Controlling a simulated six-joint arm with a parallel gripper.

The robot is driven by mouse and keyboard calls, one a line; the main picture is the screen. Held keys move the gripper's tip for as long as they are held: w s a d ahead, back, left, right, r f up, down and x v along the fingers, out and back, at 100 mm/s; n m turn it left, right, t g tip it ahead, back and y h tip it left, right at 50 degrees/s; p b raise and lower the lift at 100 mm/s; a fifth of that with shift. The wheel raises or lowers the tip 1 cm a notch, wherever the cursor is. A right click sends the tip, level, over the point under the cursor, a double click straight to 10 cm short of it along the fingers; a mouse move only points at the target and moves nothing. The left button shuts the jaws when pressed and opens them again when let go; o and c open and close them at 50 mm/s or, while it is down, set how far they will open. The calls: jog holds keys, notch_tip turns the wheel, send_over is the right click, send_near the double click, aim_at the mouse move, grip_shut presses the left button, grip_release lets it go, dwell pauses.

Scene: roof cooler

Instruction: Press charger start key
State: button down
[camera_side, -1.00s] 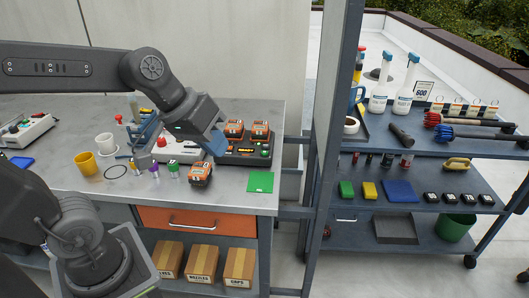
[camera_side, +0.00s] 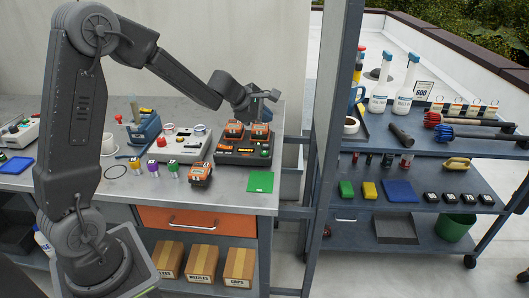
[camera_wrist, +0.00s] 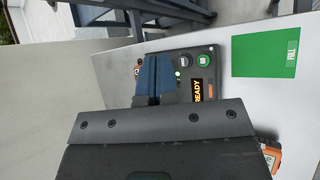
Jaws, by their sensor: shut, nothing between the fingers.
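The dark charger (camera_side: 245,158) stands on the grey bench with two orange-and-black batteries, one left (camera_side: 233,131) and one right (camera_side: 260,131), seated in it. In the wrist view its lit display reads READY (camera_wrist: 198,90), and a round green key (camera_wrist: 204,59) sits beside a darker round button (camera_wrist: 184,61). My gripper (camera_side: 272,95) is above the back right of the charger, apart from the keys. In the wrist view its blue fingers (camera_wrist: 154,72) are shut together and empty, and they hide part of the charger.
A green card (camera_side: 260,182) marked FULL lies right of the charger. A third battery (camera_side: 200,174) stands on the bench in front. A dark post (camera_side: 335,150) and a shelf cart rise to the right.

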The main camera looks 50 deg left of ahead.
aim_at(265, 153)
jog(key=shift+f, duration=0.15)
jog(key=shift+f, duration=4.35)
jog(key=shift+f, duration=0.4)
jog(key=shift+f, duration=0.45)
jog(key=shift+r, duration=0.85)
jog(key=shift+r, duration=0.1)
